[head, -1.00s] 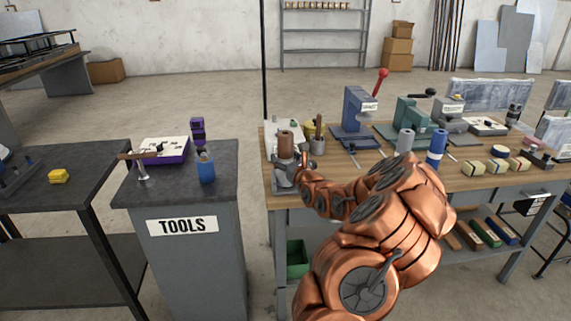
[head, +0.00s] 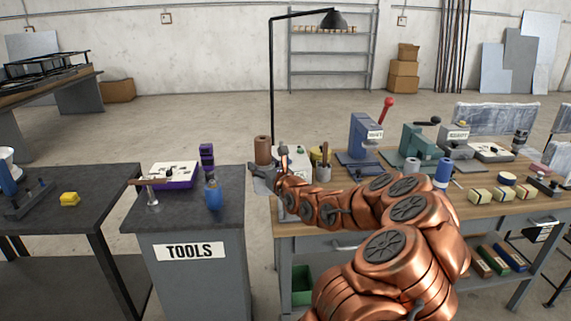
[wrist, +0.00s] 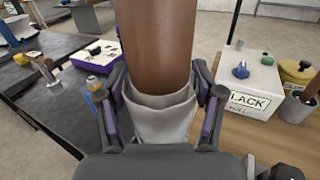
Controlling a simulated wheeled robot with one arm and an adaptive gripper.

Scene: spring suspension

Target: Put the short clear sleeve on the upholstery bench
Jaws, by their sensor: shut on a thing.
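My gripper (wrist: 157,105) is shut on a tall brown cylinder (wrist: 157,45) with a pale, greyish lower part (wrist: 160,125) between the fingers. The pale part has a rim around the brown; I cannot tell whether it is a separate clear sleeve. In the head view the brown cylinder (head: 263,149) stands upright in my gripper (head: 264,172), near the left end of the wood-topped bench (head: 335,216). The cylinder's lower end is hidden. No upholstery label is readable on this bench.
A white box with knobs (wrist: 246,80) and a tool cup (head: 323,172) stand on the bench's left end. Presses, rolls and blocks fill more of its top. The TOOLS cabinet (head: 190,252) stands to the left, across a gap, holding a blue bottle (head: 213,195).

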